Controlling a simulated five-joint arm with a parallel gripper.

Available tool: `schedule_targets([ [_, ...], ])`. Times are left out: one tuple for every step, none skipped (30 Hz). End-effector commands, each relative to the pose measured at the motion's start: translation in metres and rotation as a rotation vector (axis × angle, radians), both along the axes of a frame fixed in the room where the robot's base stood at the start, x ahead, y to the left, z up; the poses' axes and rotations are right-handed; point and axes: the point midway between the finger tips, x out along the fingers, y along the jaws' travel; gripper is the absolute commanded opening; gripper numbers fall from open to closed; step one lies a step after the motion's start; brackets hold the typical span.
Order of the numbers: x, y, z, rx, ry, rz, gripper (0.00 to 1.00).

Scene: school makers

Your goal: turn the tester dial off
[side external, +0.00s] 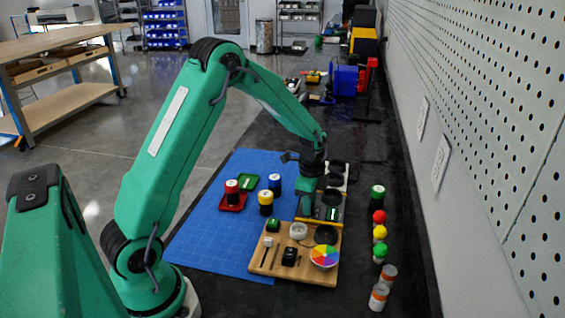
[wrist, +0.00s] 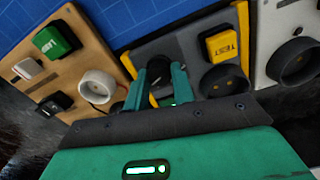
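The tester is a dark grey panel with a yellow edge (wrist: 130,66). It carries a yellow TEST button (wrist: 222,43) and a black round socket (wrist: 224,82). Its black dial (wrist: 158,72) lies between the green fingers of my gripper (wrist: 159,82), seen in the wrist view. The fingers stand apart, one on each side of the dial. I cannot tell whether they touch it. The dial's pointer setting is not readable. In the side view my gripper (side external: 308,206) points down over the tester (side external: 330,213) and hides the dial.
A wooden board (side external: 262,262) with a green button, switches, a white ring and a colour wheel (side external: 324,256) sits nearer the side camera. A pale panel (wrist: 268,45) adjoins the tester's other side. Jars (side external: 266,203) stand on the blue mat (side external: 205,225); coloured caps line the wall side.

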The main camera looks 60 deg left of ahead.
Motion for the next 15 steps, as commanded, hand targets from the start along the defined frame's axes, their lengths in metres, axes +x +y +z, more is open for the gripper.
schedule_targets([
  [-0.0001,-0.0001,0.0002,0.000,0.000,0.000,0.02],
  [-0.0001,-0.0001,0.0002,0.000,0.000,0.001,0.02],
  [-0.0001,-0.0001,0.0003,0.000,0.000,0.003,0.02],
  [-0.0001,-0.0001,0.0003,0.000,0.000,0.005,0.02],
  [-0.0001,-0.0001,0.0003,0.000,0.000,0.008,0.02],
  [-0.0001,-0.0001,0.0003,0.000,0.000,0.013,0.02],
  [-0.0001,-0.0001,0.0004,0.000,0.000,0.018,0.02],
  [-0.0001,-0.0001,0.0004,0.000,0.000,0.024,0.02],
  [-0.0001,-0.0001,0.0004,-0.001,0.001,0.034,0.02],
  [-0.0001,-0.0001,0.0004,-0.001,0.001,0.043,0.02],
  [-0.0001,-0.0001,0.0004,-0.001,0.001,0.053,0.02],
  [0.0000,0.0000,0.0004,-0.001,0.001,0.069,0.02],
  [0.0000,0.0000,0.0004,-0.001,0.001,0.082,0.02],
  [0.0000,0.0000,0.0004,-0.001,0.001,0.096,0.02],
  [0.0000,0.0000,0.0005,-0.001,0.001,0.118,0.02],
])
